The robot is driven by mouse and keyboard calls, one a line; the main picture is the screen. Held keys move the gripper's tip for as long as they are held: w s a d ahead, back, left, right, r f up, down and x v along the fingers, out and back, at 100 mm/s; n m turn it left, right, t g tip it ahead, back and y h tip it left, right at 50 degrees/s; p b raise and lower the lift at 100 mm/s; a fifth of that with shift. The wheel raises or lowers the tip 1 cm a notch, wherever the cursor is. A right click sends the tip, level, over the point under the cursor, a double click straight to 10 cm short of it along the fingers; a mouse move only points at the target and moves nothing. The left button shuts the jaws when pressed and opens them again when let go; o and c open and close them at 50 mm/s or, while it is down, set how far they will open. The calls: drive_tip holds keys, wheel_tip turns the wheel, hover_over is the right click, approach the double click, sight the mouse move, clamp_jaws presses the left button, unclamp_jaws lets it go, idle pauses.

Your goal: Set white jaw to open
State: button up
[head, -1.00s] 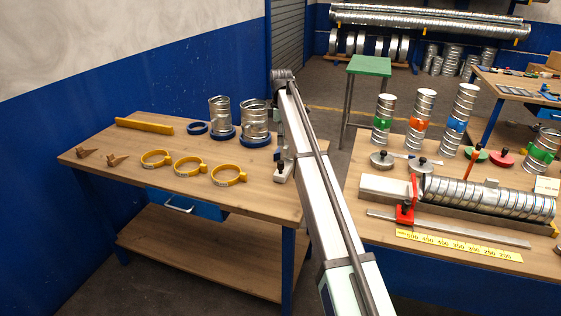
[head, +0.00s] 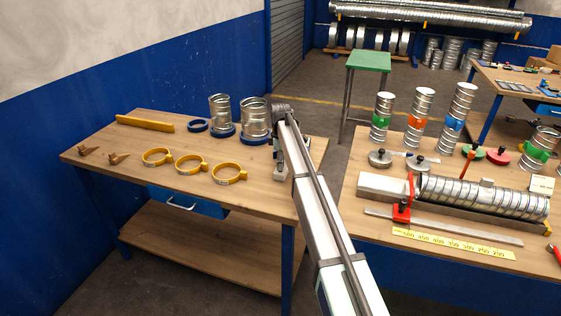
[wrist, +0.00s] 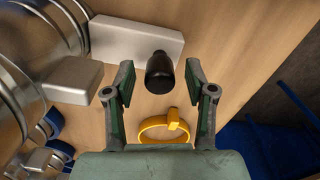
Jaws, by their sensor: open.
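In the wrist view a black knob (wrist: 160,74) sits between the two fingers of my gripper (wrist: 158,82), which is open. A pale whitish block (wrist: 135,42) lies just behind the knob, and a second pale block (wrist: 72,82) is to the left, beside metal duct. I cannot tell which of these blocks is the white jaw, or its setting. In the head view my gripper is low over the right end of the left table (head: 130,170), largely hidden by my arm. A small pale piece (head: 281,173) shows at its foot.
A yellow ring clamp (wrist: 165,128) lies below the fingers in the wrist view. In the head view, duct pieces (head: 254,118) on blue rings stand left of my arm, and yellow rings (head: 191,165) lie nearer. The right bench (head: 375,225) holds a long spiral duct (head: 480,195).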

clamp_jaws()
drive_tip(key=s+a, duration=0.1)
drive_tip(key=s, duration=0.2)
drive_tip(key=s+a, duration=0.1)
drive_tip(key=s, duration=0.3)
drive_tip(key=s+a+b, duration=0.1)
drive_tip(key=s, duration=0.3)
drive_tip(key=shift+a+f, duration=0.1)
drive_tip(key=shift+a, duration=0.1)
unclamp_jaws()
drive_tip(key=shift+w, duration=0.1)
